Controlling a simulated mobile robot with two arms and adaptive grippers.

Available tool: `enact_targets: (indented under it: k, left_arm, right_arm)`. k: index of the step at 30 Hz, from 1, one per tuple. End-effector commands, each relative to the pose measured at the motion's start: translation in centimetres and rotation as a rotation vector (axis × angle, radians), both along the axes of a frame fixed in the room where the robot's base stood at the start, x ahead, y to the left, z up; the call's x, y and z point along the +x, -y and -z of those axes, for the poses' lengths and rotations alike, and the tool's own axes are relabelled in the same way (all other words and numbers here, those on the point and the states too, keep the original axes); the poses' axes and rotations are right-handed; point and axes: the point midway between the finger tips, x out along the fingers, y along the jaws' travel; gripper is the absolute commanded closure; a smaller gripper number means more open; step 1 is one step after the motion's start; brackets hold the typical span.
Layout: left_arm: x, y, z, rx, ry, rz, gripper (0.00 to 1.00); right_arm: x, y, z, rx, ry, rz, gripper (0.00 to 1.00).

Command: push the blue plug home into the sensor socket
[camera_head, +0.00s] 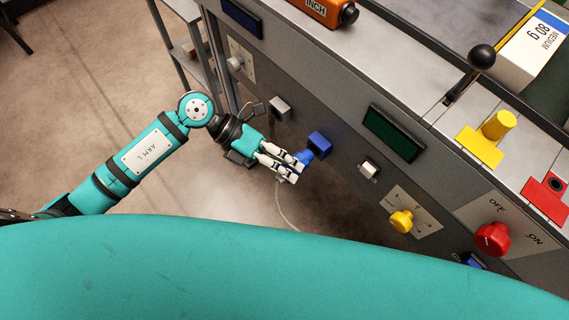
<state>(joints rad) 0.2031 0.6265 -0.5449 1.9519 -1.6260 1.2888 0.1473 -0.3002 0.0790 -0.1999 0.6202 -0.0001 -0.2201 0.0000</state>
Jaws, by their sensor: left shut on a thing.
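My left gripper (294,169) reaches in from the left to the front panel of the machine. Its pale fingers are shut on the blue plug (306,157). A pale cable (284,211) hangs down below the fingers. A square blue block (320,142), which looks like the sensor socket, is at the panel just beyond the fingertips. The plug meets this block or lies right in front of it; I cannot tell how deep it sits. The fingers hide part of the plug. My right gripper is not in view.
A grey box (280,108) and a pale button (369,169) flank the socket on the panel. A yellow knob (401,221) and red knob (492,239) are at lower right. A lever (481,58) rises from the machine top. Open floor lies left.

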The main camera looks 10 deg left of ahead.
Motion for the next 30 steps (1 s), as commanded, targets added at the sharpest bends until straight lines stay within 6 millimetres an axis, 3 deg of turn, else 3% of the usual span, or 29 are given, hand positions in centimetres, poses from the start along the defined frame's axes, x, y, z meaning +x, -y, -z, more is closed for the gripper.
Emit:
enact_targets:
  k: [30]
  left_arm:
    - [1.9,1.5,0.0,-0.001,0.001,0.000,1.00]
  right_arm:
    - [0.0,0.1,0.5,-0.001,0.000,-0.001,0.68]
